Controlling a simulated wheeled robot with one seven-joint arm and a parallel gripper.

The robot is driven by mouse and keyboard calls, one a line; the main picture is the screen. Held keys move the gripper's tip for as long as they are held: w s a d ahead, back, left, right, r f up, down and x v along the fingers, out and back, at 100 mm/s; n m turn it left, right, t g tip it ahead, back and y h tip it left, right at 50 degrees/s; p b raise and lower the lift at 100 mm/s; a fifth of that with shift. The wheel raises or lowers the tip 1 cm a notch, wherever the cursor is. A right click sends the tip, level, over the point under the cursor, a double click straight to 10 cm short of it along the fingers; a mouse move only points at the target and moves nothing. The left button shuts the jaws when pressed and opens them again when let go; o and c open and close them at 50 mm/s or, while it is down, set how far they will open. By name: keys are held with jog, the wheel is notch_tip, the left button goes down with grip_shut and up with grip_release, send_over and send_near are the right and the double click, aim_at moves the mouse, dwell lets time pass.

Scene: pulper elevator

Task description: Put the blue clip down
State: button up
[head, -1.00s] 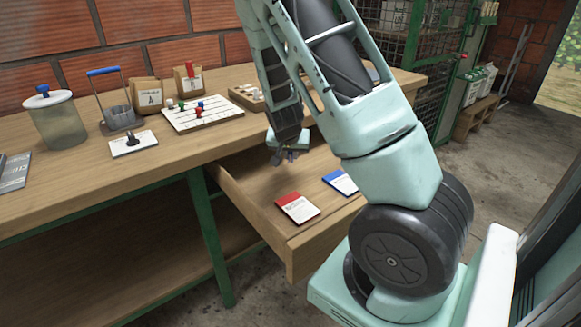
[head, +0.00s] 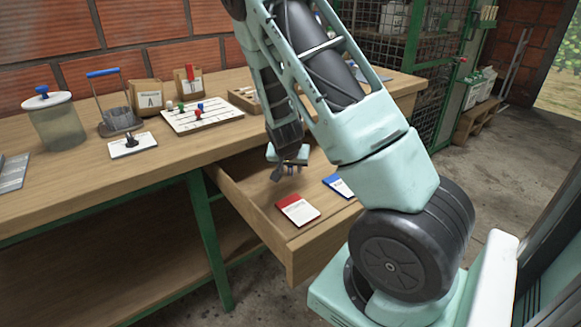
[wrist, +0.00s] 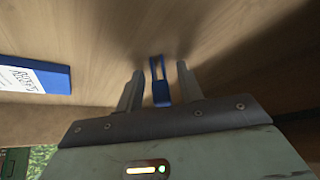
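The blue clip (wrist: 160,84) shows in the wrist view between the two fingers of my gripper (wrist: 158,88), with a gap on each side. My gripper is open around it and does not appear to hold it. The clip appears to be at the wooden drawer floor, though exact contact is hard to tell. In the head view my gripper (head: 289,172) is low inside the open drawer (head: 262,212), behind the cards; the clip is too small to make out there.
A red card (head: 297,209) and a blue card (head: 339,185) lie in the drawer; the blue card is also left in the wrist view (wrist: 36,76). On the bench (head: 75,181) stand a jar (head: 56,122), a peg board (head: 203,116) and paper bags (head: 147,96).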

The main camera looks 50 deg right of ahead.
jog(key=shift+r, duration=0.1)
jog(key=shift+r, duration=0.25)
jog(key=p+v, duration=0.4)
jog(key=v, duration=0.8)
jog(key=s+a+r+n+y, duration=0.15)
jog(key=a+n+y, duration=0.45)
jog(key=a, duration=1.7)
jog(key=s+a+r+n+g, duration=0.1)
jog(key=s+a+r+n, duration=0.2)
jog(key=s+a+n, duration=0.3)
jog(key=s+a+r+n+g, duration=0.2)
jog(key=s+a+n, duration=0.5)
jog(key=s, duration=0.5)
jog(key=a+r, duration=0.1)
jog(key=a, duration=0.1)
jog(key=shift+s+a+r+n, duration=0.15)
jog(key=shift+a+r+n, duration=0.15)
jog(key=shift+a, duration=0.05)
